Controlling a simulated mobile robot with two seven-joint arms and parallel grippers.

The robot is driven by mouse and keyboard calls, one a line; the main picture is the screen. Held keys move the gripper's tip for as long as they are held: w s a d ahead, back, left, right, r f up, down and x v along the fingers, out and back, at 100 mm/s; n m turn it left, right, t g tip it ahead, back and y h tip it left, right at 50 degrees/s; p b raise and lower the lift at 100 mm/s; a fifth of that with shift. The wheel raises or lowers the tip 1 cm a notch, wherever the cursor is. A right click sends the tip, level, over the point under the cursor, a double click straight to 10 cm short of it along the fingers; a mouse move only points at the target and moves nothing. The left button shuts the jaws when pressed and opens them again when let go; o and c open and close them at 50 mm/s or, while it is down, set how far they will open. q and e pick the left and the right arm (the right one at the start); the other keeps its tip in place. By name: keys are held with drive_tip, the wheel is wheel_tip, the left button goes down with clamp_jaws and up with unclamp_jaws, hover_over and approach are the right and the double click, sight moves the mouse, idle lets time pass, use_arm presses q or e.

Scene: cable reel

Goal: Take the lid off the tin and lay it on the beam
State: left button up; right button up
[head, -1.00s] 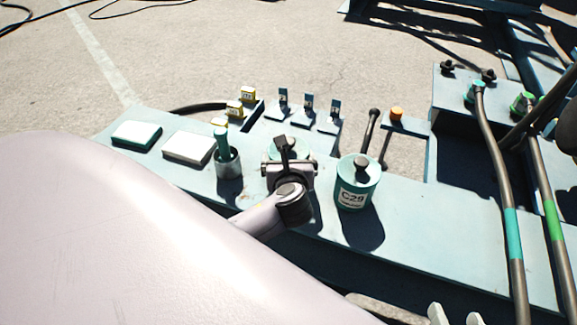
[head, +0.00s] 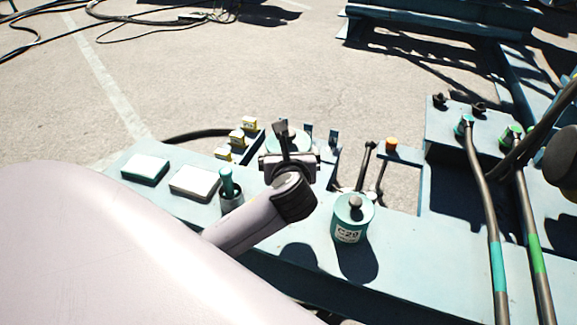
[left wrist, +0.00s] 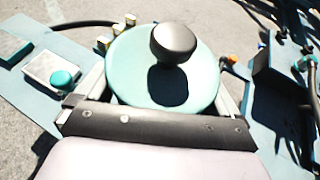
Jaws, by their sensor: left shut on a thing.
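My left gripper (head: 288,150) is shut on a round teal lid with a dark ball knob and holds it above the beam (head: 400,235). The held lid (left wrist: 125,66) fills the space between the fingers in the left wrist view; part of it (head: 302,143) shows past the gripper in the head view. Whether anything hangs below it is hidden. A teal tin marked C29 (head: 350,232) stands upright on the beam, right of the gripper, with a dark knob on top. My arm hides the beam directly under the gripper. My right gripper is out of view.
An orange-topped post (head: 391,145) and thick cables (head: 490,225) are right. Beam between tin and cables is clear.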

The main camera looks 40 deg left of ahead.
sight(291, 130)
use_arm(q)
wheel_tip(291, 130, up, 6)
drive_tip(key=shift+f+p, duration=0.1)
drive_tip(key=shift+p, duration=0.7)
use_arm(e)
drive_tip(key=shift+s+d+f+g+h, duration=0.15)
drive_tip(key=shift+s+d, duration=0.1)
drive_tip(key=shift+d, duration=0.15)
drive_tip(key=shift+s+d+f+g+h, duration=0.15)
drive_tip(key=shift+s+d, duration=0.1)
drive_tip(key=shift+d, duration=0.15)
use_arm(q)
drive_tip(key=o, duration=0.5)
drive_tip(key=c, duration=0.6)
